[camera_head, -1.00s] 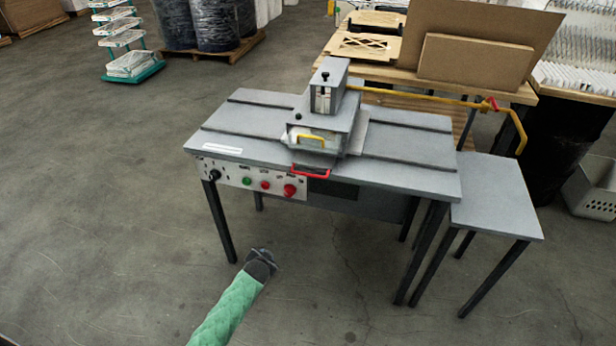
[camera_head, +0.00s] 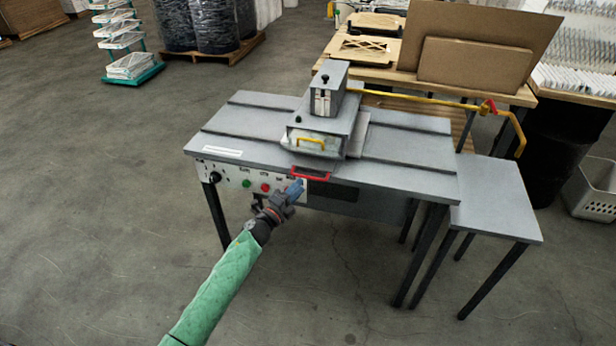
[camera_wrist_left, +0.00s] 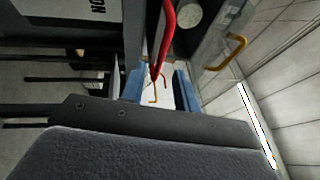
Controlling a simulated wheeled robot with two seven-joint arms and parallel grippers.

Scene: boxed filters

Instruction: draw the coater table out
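The coater machine (camera_head: 240,124) is a grey bench with a head unit (camera_head: 328,110) in its middle. A red handle (camera_head: 311,175) sits at the front edge below the head, and a yellow handle (camera_head: 311,141) is above it. My left gripper (camera_head: 296,188) is just below and left of the red handle. In the left wrist view the blue fingers (camera_wrist_left: 158,88) are apart, with the red handle (camera_wrist_left: 165,40) ahead of them and near the left finger; nothing is clearly held. My right gripper is not in view.
Control buttons (camera_head: 265,186) line the front panel beside my left gripper. A small grey side table (camera_head: 497,212) stands at the right. A yellow bar (camera_head: 420,98) reaches right from behind the head. The floor in front is clear.

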